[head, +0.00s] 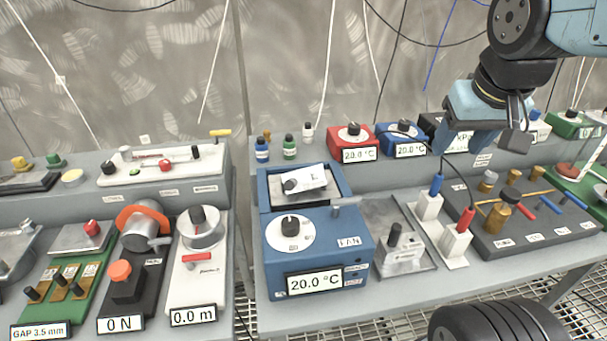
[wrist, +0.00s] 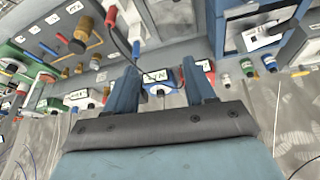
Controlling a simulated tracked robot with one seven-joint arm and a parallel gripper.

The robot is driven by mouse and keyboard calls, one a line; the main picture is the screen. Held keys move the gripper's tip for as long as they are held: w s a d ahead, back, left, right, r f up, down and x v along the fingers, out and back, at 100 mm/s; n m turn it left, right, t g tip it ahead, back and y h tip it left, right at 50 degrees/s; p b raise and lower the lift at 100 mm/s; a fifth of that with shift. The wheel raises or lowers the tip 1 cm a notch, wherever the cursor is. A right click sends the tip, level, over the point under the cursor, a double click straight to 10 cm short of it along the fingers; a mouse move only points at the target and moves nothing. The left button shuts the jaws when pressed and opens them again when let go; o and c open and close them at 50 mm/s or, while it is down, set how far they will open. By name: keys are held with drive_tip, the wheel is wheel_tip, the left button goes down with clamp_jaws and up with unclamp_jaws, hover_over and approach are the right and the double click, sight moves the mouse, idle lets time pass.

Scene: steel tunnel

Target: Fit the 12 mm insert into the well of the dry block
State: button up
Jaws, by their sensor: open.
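A blue unit (head: 345,255) reading 20.0 °C, with a dial and a FAN label, looks like the dry block; it stands on the front bench. A blue open-topped section (head: 265,190) behind its dial holds a pale metal block (head: 318,178) with a dark knob, lying tilted. A second metal block (head: 400,262) with a black knob sits on a grey tray right of the unit. I cannot read which is the 12 mm insert. My gripper (head: 482,142) is open and empty, above the bench to the right and back of both blocks. Its fingers show in the wrist view (wrist: 165,88).
White blocks with blue (head: 430,200) and red (head: 458,240) plugs stand right of the tray, cables rising. A dark board (head: 530,225) with brass posts lies further right. Red (head: 352,142) and blue (head: 403,138) boxes and small bottles (head: 289,146) line the rear shelf.

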drive_tip(key=w+a+f+n+g+h, duration=0.2)
drive_tip(key=w+a, duration=0.2)
drive_tip(key=a, duration=0.3)
drive_tip(key=n+t+h, duration=0.4)
drive_tip(key=n+h, duration=0.1)
drive_tip(key=n, duration=0.1)
approach(289, 185)
drive_tip(key=x, duration=1.1)
drive_tip(key=shift+w+a+f, duration=0.15)
drive_tip(key=shift+w+a, duration=0.15)
drive_tip(key=shift+a, duration=0.05)
drive_tip(key=shift+c, duration=0.2)
clamp_jaws()
